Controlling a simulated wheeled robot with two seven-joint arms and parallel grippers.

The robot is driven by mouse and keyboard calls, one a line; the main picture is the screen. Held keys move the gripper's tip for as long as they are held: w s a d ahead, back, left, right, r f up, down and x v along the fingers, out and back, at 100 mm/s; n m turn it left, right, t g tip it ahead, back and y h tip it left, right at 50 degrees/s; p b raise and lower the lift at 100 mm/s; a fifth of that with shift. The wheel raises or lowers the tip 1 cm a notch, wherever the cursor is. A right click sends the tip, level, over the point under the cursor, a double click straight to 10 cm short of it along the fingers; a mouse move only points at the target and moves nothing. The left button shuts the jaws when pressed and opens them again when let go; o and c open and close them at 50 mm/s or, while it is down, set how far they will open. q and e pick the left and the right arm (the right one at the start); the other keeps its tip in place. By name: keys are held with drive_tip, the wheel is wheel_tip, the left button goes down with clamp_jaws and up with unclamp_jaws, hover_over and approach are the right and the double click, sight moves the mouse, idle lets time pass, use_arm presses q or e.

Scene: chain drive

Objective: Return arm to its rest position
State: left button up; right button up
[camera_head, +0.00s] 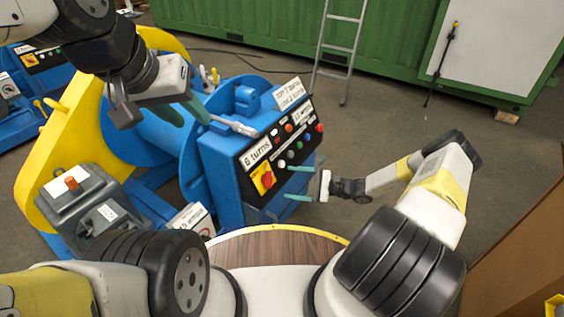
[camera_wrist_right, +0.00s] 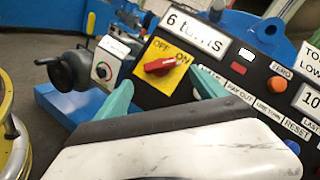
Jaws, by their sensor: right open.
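The blue winch machine (camera_head: 228,165) with its black control panel (camera_head: 285,143) stands in the middle of the head view. My right gripper (camera_head: 298,183) is in front of the panel's lower part, with its two teal fingers apart and nothing between them. In the right wrist view, its open fingers (camera_wrist_right: 162,92) frame the red rotary switch (camera_wrist_right: 159,65) on its yellow OFF/ON plate; I cannot tell if they touch the panel. My left gripper (camera_head: 186,112) hangs over the blue drum, its teal fingers apart, close to a silver lever (camera_head: 236,126).
A yellow side frame (camera_head: 62,130) and a grey box with an orange knob (camera_head: 78,190) stand at the left. A grey ladder (camera_head: 340,50) leans at the green container (camera_head: 290,35). A brown board (camera_head: 520,235) stands at the right edge.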

drive_tip(key=shift+d, duration=0.25)
drive_tip(key=s+d+r+n+g+h, duration=0.1)
drive_tip(key=s+r+n+g+h, duration=0.3)
drive_tip(key=r, duration=1)
drive_tip(key=s+d+r+n+g+h, duration=0.1)
drive_tip(key=s+r+n+h, duration=0.45)
drive_tip(key=r, duration=0.85)
drive_tip(key=s+d+r+n+t+h, duration=0.2)
drive_tip(key=s+r+t, duration=0.1)
drive_tip(key=s+r, duration=0.4)
drive_tip(key=s+d+r+n+t+h, duration=0.2)
drive_tip(key=s+r+t+h, duration=0.1)
drive_tip(key=s+r, duration=0.5)
wheel_tip(320, 180, up, 2)
drive_tip(key=shift+s+t, duration=0.3)
drive_tip(key=shift+t, duration=0.2)
